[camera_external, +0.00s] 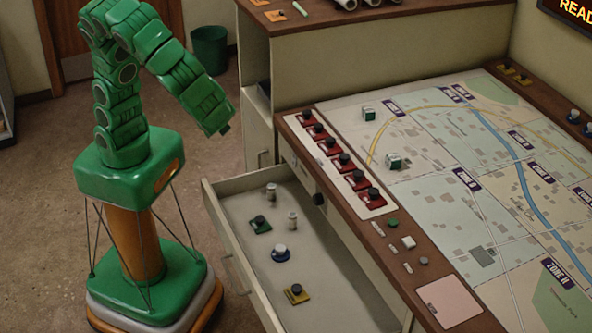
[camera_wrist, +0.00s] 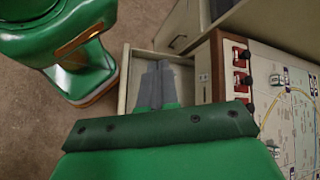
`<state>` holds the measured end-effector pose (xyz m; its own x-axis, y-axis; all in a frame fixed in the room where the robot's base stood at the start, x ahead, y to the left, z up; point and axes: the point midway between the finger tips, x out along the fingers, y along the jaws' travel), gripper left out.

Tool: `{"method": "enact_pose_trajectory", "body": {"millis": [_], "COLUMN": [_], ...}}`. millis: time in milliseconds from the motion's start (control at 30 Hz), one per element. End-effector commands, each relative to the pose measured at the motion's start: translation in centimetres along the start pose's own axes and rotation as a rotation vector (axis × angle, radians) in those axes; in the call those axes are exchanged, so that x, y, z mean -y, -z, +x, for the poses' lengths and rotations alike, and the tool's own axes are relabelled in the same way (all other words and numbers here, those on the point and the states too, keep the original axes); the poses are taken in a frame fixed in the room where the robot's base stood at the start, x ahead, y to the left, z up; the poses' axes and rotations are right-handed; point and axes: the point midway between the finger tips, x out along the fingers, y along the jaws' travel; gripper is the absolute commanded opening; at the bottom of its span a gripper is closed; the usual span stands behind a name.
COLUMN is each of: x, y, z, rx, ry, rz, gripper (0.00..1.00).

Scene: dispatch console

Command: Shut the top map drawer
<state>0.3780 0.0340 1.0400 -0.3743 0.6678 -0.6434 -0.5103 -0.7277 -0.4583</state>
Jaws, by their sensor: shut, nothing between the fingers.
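The top map drawer (camera_external: 222,232) is pulled well out of the console, towards the left. It is a pale, shallow drawer with a handle (camera_external: 238,273) on its front. Several small knobs and pieces lie inside it. My gripper (camera_external: 224,130) is above the drawer's far end, apart from it, pointing down. In the wrist view, the gripper's grey fingers (camera_wrist: 157,82) are together and empty. They hide part of the drawer (camera_wrist: 124,82) below.
The console top holds a map (camera_external: 440,165) and a row of red switches (camera_external: 338,158). A taller cabinet (camera_external: 385,62) stands at the back. A green bin (camera_external: 209,50) stands on the floor behind my arm. The floor left of the drawer front is clear beside my base.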

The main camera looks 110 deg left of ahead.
Motion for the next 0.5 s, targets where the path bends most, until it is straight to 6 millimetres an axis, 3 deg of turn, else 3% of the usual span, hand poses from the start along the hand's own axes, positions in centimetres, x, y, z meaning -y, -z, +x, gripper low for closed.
{"method": "enact_pose_trajectory", "body": {"millis": [500], "x": [-1.8], "y": [8.4], "z": [-2.3], "rx": [0.11], "ry": [0.333], "rz": [0.192], "gripper": [0.0]}}
